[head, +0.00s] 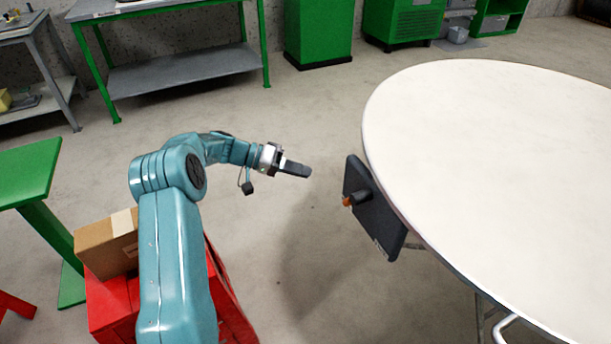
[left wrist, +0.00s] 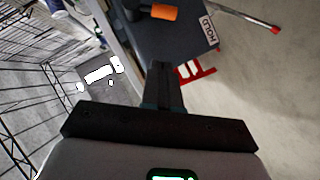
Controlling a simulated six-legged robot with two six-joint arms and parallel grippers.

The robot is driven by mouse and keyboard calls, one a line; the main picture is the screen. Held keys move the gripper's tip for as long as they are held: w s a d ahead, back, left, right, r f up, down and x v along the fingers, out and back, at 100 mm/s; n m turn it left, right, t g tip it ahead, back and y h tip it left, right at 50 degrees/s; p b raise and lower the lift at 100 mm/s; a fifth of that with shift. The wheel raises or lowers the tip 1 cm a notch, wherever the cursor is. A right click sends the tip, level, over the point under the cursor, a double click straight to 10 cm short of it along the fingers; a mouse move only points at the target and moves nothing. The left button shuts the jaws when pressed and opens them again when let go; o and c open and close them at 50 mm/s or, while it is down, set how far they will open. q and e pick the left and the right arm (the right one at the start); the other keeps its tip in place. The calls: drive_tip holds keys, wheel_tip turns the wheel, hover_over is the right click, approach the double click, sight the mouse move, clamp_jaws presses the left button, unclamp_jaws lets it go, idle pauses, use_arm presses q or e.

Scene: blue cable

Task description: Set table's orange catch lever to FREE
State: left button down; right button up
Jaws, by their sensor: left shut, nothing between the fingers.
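The white round table (head: 490,150) fills the right of the head view. A dark plate (head: 377,222) hangs at its near left edge. The catch lever's orange end (head: 347,201) sticks out from the plate on a black part. The left wrist view shows the orange end (left wrist: 163,12) at the top, on the dark plate (left wrist: 190,40), with a HOLD label (left wrist: 208,28) to its right. No FREE label is readable. My left gripper (head: 306,171) is shut and empty, left of the plate and apart from the lever. In the left wrist view its fingers (left wrist: 161,70) point toward the plate.
A red crate (head: 115,305) with a cardboard box (head: 105,244) stands beside my left arm. A green stand (head: 30,175) is at the left. A green-framed workbench (head: 185,70) and green cabinet (head: 318,30) are at the back. The floor around my gripper is clear.

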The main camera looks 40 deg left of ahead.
use_arm(q)
drive_tip(key=w+d+f+b, duration=0.1)
drive_tip(key=w+d+f, duration=0.2)
drive_tip(key=d, duration=0.5)
drive_tip(key=shift+w+d+f+b, duration=0.35)
drive_tip(key=shift+w+f+b, duration=0.05)
drive_tip(key=shift+f, duration=0.4)
drive_tip(key=shift+f+h+b, duration=0.2)
drive_tip(key=shift+h+b, duration=0.1)
drive_tip(key=shift+b, duration=0.05)
